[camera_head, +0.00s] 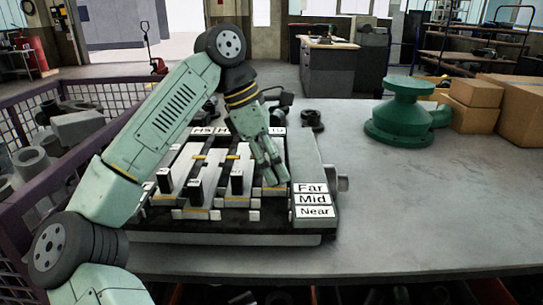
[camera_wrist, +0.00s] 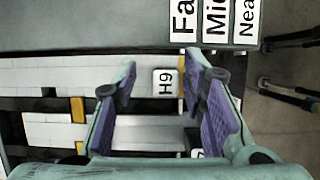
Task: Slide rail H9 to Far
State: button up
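The H9 handle (camera_wrist: 165,83) is a pale block with an H9 label on its top. In the wrist view it stands between the fingertips of my gripper (camera_wrist: 160,78), with a visible gap on each side. The purple-padded fingers are spread apart. In the wrist view H9 appears slightly to the left of the Far label (camera_wrist: 183,20), beyond it from the Mid label (camera_wrist: 215,20). In the head view my gripper (camera_head: 271,182) is low over the right side of the rail fixture (camera_head: 222,240) and hides H9. The Far label (camera_head: 311,188) is on the fixture's right edge.
Other rail handles, one dark-sided at the left (camera_head: 164,181), one in the middle (camera_head: 195,191) and one nearer my gripper (camera_head: 237,182), stand on the fixture. A green flanged part (camera_head: 405,110) and boxes (camera_head: 475,93) stand behind.

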jog(key=v, duration=1.2)
